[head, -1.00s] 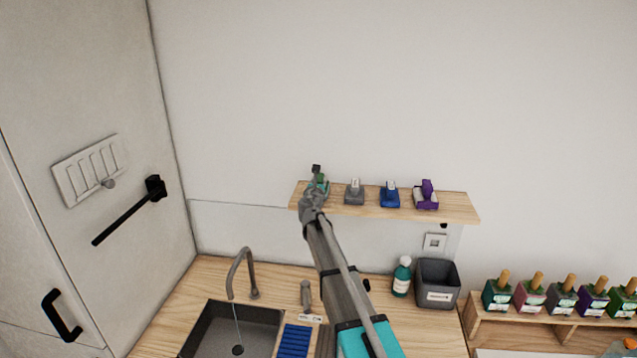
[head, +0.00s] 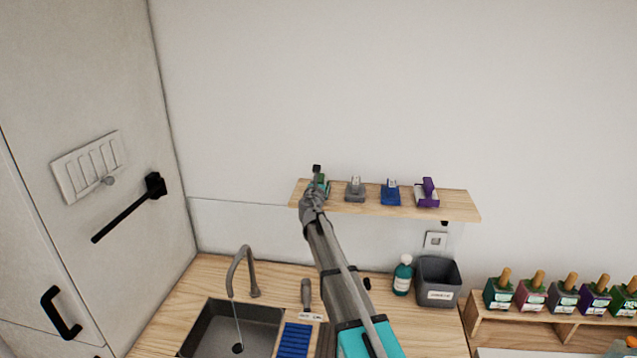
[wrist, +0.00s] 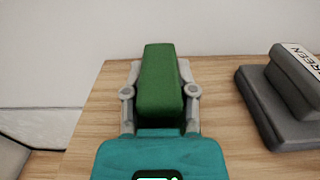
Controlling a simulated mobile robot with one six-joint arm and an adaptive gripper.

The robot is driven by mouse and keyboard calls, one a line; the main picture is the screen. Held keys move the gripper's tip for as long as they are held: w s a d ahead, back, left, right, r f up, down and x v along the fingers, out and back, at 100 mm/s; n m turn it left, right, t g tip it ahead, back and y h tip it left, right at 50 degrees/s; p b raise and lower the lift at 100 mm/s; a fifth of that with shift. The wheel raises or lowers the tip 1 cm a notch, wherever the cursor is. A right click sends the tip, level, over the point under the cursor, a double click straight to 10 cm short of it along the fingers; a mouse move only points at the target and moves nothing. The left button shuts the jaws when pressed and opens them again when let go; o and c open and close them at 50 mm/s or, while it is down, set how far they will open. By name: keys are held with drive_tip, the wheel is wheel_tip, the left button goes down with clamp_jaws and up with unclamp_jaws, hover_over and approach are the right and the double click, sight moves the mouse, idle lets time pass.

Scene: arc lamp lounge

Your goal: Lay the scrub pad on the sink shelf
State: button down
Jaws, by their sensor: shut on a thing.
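The scrub pad, which I take to be the green block (wrist: 162,85), is between the two grey fingers of my gripper (wrist: 161,92) in the wrist view. My gripper is shut on it. In the head view my gripper (head: 318,186) is at the left end of the wooden sink shelf (head: 375,206), and only a little green shows there. The shelf top also fills much of the wrist view (wrist: 90,115). The pad's lower part is hidden, so I cannot tell whether it touches the shelf.
A grey block (head: 355,189) with a label stands to the right of my gripper, then a blue one (head: 390,194) and a purple one (head: 427,193). Below are the sink (head: 215,328), faucet (head: 240,270), teal bottle (head: 402,275) and grey bin (head: 438,283).

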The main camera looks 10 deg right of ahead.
drive_tip(key=shift+f, duration=0.1)
drive_tip(key=shift+c, duration=1.7)
unclamp_jaws()
drive_tip(key=shift+s, duration=0.15)
drive_tip(key=v, duration=1.1)
drive_tip(key=shift+s+a, duration=0.2)
drive_tip(key=shift+s, duration=0.15)
